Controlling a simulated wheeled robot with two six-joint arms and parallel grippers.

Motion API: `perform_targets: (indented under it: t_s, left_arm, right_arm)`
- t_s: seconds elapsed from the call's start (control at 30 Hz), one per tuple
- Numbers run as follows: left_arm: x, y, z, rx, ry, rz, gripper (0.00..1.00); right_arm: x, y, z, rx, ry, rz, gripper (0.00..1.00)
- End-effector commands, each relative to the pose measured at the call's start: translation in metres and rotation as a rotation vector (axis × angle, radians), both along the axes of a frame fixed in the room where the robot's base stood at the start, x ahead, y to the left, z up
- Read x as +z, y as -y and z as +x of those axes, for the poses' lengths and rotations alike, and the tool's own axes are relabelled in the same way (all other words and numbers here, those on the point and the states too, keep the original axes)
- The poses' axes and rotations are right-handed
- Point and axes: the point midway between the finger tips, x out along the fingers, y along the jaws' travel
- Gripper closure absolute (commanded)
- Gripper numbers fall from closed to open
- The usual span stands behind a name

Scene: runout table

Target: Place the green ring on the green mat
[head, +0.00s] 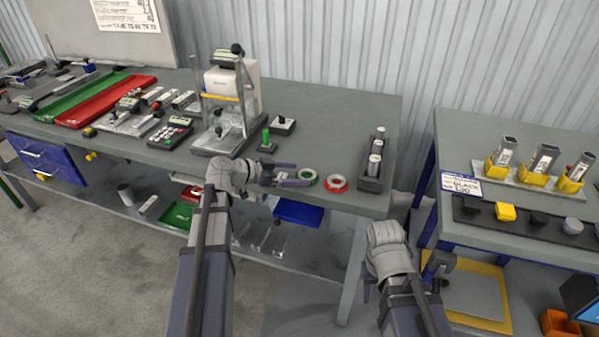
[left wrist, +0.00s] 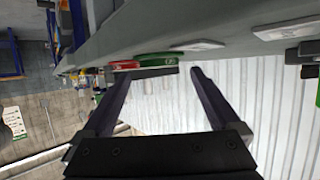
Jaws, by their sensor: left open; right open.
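The green ring (head: 307,174) lies flat near the front edge of the grey table, with a pale centre, beside a red ring (head: 336,183). In the left wrist view the green ring (left wrist: 156,59) shows ahead, between the finger lines. My left gripper (head: 298,174) is open and empty, low at the table edge, its fingertips close to the green ring; contact cannot be told. A long green strip (head: 85,98), possibly the green mat, lies at the far left beside a red one. My right gripper (head: 405,270) is open, away from the rings, right of the table.
A dark holder with metal cylinders (head: 374,172) stands right of the rings. A green-handled tool (head: 267,141) and a press stand (head: 231,100) stand behind my left gripper. Meters crowd the table's left part. A second table (head: 520,245) stands at the right, across a gap.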

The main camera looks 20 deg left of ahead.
Motion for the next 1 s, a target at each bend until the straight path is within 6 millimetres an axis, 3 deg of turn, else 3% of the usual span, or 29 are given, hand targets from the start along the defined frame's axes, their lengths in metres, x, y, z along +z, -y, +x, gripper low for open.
perform_targets:
  t_s: [0.1,0.43,1.0]
  left_arm:
    - [0.015,-0.019,-0.019,0.003,0.000,0.000,0.04]
    - [0.035,-0.057,-0.054,0.001,0.000,0.000,0.04]
    - [0.038,-0.067,-0.063,-0.001,0.000,0.000,0.04]
  right_arm:
    - [0.015,0.000,0.000,0.000,0.000,0.000,0.50]
    - [0.035,0.000,0.000,0.000,0.000,0.000,0.50]
    - [0.038,0.000,0.000,0.000,0.000,0.000,0.50]
